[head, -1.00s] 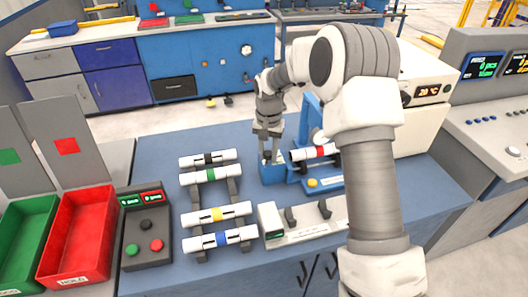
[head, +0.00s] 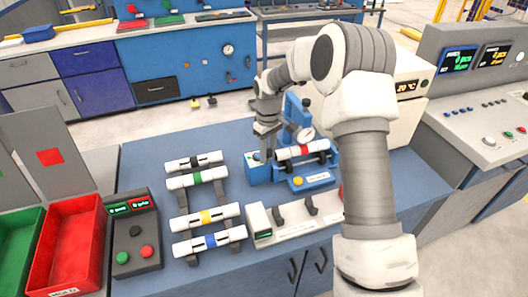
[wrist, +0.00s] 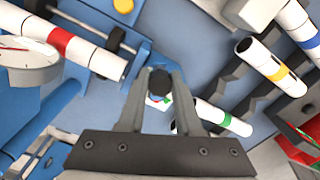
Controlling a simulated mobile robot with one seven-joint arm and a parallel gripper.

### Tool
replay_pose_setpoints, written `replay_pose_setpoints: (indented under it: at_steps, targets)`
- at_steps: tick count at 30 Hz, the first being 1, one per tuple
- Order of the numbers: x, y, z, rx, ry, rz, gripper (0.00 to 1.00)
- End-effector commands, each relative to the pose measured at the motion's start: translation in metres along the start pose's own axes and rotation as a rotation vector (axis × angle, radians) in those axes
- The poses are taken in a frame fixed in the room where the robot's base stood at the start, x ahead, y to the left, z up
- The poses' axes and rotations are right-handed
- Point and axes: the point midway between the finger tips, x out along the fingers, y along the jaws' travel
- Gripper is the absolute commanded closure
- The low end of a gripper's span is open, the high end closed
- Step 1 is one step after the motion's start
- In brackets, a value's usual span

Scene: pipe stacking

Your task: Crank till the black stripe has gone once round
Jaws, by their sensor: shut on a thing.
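My gripper (head: 262,152) is at the small blue box (head: 256,172) on the left of the blue fixture. In the wrist view, its fingers (wrist: 158,82) close on either side of a dark knob (wrist: 159,84). A small light face with coloured marks shows partly below the knob; the fingers hide the rest. A white pipe with a red stripe (head: 303,151) lies across the fixture. The pipe with a black stripe (head: 195,161) lies at the back of the rack, away from my gripper. I cannot make out a black stripe at the knob.
Pipes with green (head: 197,178), yellow (head: 205,216) and blue (head: 210,241) stripes lie on the rack. A round gauge (wrist: 26,60) is close by my gripper. A button box (head: 132,235) and red bin (head: 70,255) are to the left. Free table lies behind the rack.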

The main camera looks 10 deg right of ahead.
Motion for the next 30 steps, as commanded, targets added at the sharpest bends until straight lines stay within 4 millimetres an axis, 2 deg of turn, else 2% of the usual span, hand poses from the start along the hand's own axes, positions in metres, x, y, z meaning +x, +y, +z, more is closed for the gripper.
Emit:
replay_pose_setpoints:
  at_steps: [18, 30]
  targets:
    - [-0.002, 0.029, -0.009, -0.576, 0.003, 0.003, 1.00]
    - [-0.002, 0.038, -0.018, -0.846, 0.003, 0.003, 1.00]
